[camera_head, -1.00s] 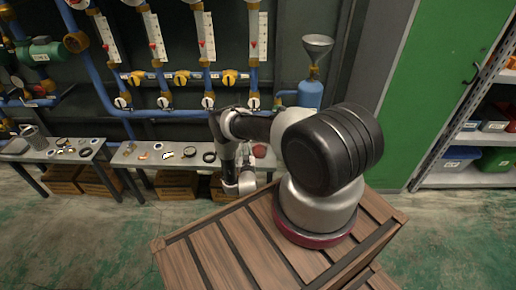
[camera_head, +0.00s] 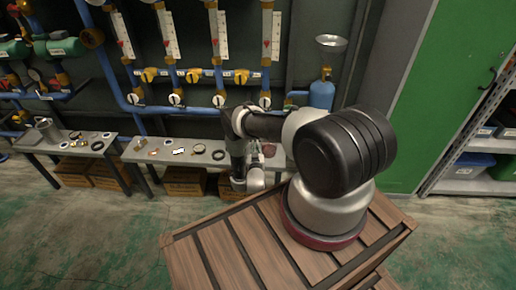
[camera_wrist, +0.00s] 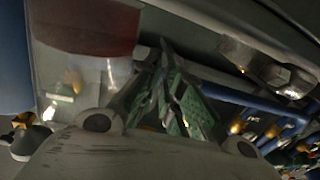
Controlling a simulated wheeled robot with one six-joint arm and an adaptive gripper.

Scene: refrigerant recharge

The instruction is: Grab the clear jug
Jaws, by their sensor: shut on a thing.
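In the wrist view my gripper (camera_wrist: 178,98) has its dark fingers with green pads close together. They are shut at the side of a see-through vessel, which I take to be the clear jug (camera_wrist: 112,68). The jug has a reddish-brown band (camera_wrist: 90,25) at the upper left, with clear wall around it. The exact grip point is dark and hard to make out. In the head view my arm covers the gripper, and only a small reddish patch (camera_head: 268,150) shows beside it on the bench.
A grey bench (camera_head: 206,145) carries small fittings and rings. A second bench (camera_head: 45,147) at the left holds a metal can (camera_head: 48,130). Blue pipes with yellow valves (camera_head: 194,75) line the wall behind. A blue cylinder (camera_head: 321,95) with a funnel stands right of them.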

